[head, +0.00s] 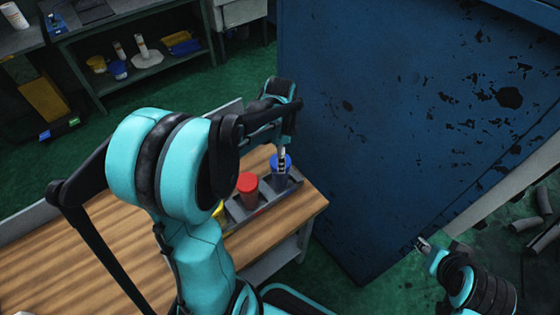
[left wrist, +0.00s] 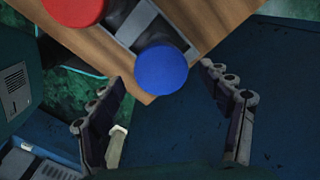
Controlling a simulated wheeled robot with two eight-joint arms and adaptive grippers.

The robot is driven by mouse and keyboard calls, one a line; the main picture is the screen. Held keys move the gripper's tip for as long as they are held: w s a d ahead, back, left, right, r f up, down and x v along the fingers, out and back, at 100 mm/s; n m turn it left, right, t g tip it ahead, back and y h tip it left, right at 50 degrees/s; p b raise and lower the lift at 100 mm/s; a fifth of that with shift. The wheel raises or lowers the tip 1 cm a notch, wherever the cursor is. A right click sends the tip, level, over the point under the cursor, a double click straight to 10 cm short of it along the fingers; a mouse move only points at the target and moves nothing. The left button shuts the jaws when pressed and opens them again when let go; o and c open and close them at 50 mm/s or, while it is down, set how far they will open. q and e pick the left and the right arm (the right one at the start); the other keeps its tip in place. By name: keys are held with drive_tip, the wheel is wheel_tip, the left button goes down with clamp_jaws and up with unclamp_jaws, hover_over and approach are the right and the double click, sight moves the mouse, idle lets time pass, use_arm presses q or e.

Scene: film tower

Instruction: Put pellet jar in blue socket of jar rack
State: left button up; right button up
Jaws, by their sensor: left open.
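A blue-lidded jar (head: 274,161) stands upright in the far right end of the grey jar rack (head: 293,182) on the wooden table. Its blue lid (left wrist: 161,70) lies in line with the gap between my left fingertips in the left wrist view. My left gripper (head: 282,153) is open above this jar, one striped finger in front of it; I see no contact. A red-lidded jar (head: 247,184) stands beside it in the rack. I cannot tell which jar holds pellets or see socket colours. My right gripper (head: 422,243) is off to the right, its opening unclear.
A yellow item (head: 217,209) shows partly behind my left arm. A large scuffed blue cabinet (head: 400,120) stands just right of the table. A shelf (head: 150,63) with small items is at the back left. The table's (head: 60,262) left part looks mostly clear.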

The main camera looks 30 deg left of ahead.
use_arm(q)
wheel_tip(320, 180, up, 5)
drive_tip(key=shift+f+p, duration=0.1)
drive_tip(key=shift+p, duration=0.4)
drive_tip(key=s+d+r+n+t, duration=0.4)
drive_tip(key=s+d+n+t, duration=0.3)
drive_tip(key=s+d+n, duration=0.3)
drive_tip(key=shift+s+d+n, duration=0.25)
drive_tip(key=shift+s+n, duration=0.25)
drive_tip(key=shift+n, duration=0.1)
drive_tip(key=shift+r, duration=0.1)
